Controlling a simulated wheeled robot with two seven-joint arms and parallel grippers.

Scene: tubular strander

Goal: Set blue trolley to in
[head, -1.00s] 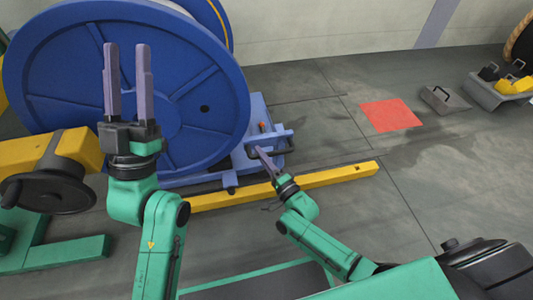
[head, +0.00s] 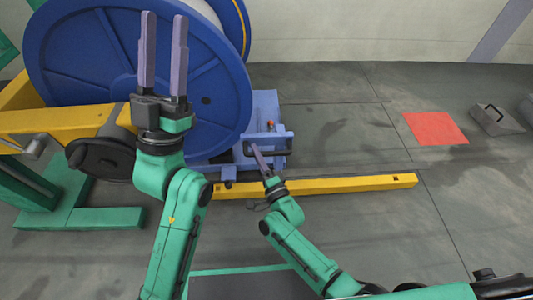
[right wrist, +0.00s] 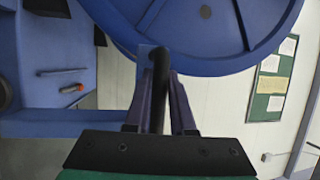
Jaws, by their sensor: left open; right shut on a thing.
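The blue trolley (head: 266,108) stands behind the yellow floor rail, under the right side of a large blue reel (head: 130,75). A black handle bar (head: 283,136) is on its near right side. My right gripper (head: 258,156) is at this handle, shut on it. In the right wrist view the dark handle bar (right wrist: 158,80) stands between the two fingers. My left gripper (head: 163,52) is open and empty, fingers pointing up, and shows in front of the reel.
A yellow rail (head: 340,184) lies on the floor in front of the trolley. A yellow arm (head: 60,122) with a black round part and a green stand (head: 75,200) are at the left. A red floor square (head: 435,128) and a grey block (head: 495,119) lie right. Floor between is clear.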

